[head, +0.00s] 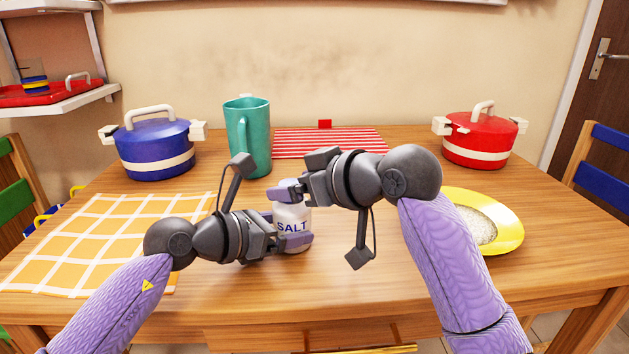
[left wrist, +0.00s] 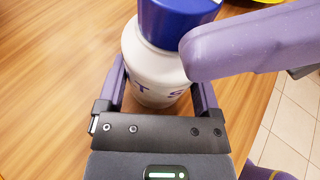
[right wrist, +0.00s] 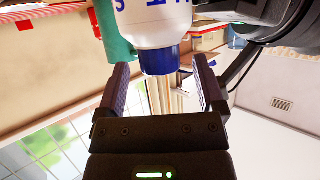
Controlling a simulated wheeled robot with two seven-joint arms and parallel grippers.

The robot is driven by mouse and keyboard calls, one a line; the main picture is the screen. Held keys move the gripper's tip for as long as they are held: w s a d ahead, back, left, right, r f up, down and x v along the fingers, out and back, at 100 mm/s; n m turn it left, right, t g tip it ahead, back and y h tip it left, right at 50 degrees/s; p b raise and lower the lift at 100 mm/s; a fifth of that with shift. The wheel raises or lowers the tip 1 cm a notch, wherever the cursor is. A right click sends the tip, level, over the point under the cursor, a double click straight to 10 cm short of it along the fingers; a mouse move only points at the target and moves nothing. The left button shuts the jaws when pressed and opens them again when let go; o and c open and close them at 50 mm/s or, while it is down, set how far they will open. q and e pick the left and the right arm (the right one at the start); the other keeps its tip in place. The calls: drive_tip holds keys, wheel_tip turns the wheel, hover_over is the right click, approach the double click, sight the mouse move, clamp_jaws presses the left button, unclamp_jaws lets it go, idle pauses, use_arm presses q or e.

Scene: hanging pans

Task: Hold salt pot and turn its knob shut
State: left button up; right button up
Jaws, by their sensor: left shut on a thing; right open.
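The salt pot (head: 291,216) is white with blue letters and stands upright on the table. My left gripper (head: 297,240) is shut on its lower body; in the left wrist view its fingers (left wrist: 160,95) lie on both sides of the white pot (left wrist: 150,62). The blue knob (left wrist: 178,20) on top is mostly hidden by my right gripper in the head view. My right gripper (head: 287,192) is open at the knob's height. In the right wrist view, the knob (right wrist: 160,60) is between its spread fingers (right wrist: 160,88), with gaps at both sides.
A teal mug (head: 247,135) stands behind the pot. A blue pan (head: 153,150) is at the back left and a red pan (head: 480,138) at the back right. A yellow plate (head: 510,222) lies at the right, an orange checked cloth (head: 90,240) at the left.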

drive_tip(key=v, duration=1)
drive_tip(key=shift+s, duration=0.15)
drive_tip(key=shift+d, duration=0.1)
